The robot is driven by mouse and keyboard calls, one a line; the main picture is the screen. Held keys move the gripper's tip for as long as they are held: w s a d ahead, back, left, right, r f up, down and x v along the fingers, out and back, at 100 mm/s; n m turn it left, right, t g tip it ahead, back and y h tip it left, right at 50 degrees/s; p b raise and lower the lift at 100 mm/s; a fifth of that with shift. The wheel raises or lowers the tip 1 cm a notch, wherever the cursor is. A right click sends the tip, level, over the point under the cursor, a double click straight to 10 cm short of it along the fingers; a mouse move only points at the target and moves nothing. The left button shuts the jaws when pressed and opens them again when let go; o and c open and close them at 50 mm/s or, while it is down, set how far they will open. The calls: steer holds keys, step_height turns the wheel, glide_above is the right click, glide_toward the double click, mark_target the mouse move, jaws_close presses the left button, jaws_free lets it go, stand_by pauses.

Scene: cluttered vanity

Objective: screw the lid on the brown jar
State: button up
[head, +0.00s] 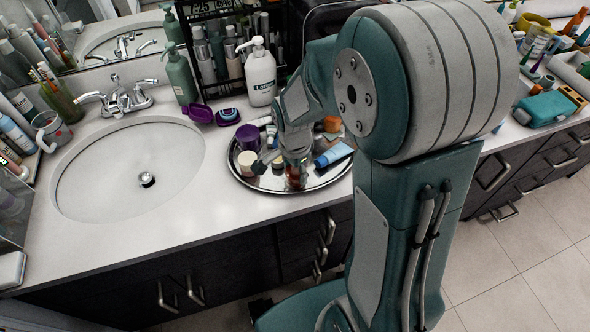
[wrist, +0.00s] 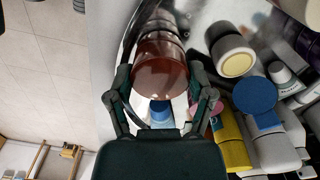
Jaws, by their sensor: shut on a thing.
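The brown jar (head: 296,180) stands near the front edge of the round silver tray, directly below my gripper (head: 294,163). In the wrist view, a glossy reddish-brown round body (wrist: 160,68) fills the space between the fingertips of my gripper (wrist: 161,80), one finger on each side. My gripper points down and is shut on this brown body. I cannot tell a separate lid from the jar there. My arm covers part of the tray in the head view.
The silver tray (head: 237,177) also holds a cream jar (head: 247,165), a purple jar (head: 248,136), a blue tube (head: 334,154) and an orange-topped jar (head: 331,124). A white lotion pump bottle (head: 261,75) stands behind. The sink (head: 130,165) is to the left; clear counter lies between.

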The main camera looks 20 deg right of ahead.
steer(key=shift+m, duration=0.3)
steer(key=m, duration=0.4)
steer(key=o, duration=1.2)
steer(key=shift+o, duration=0.2)
steer(key=shift+r, duration=3.5)
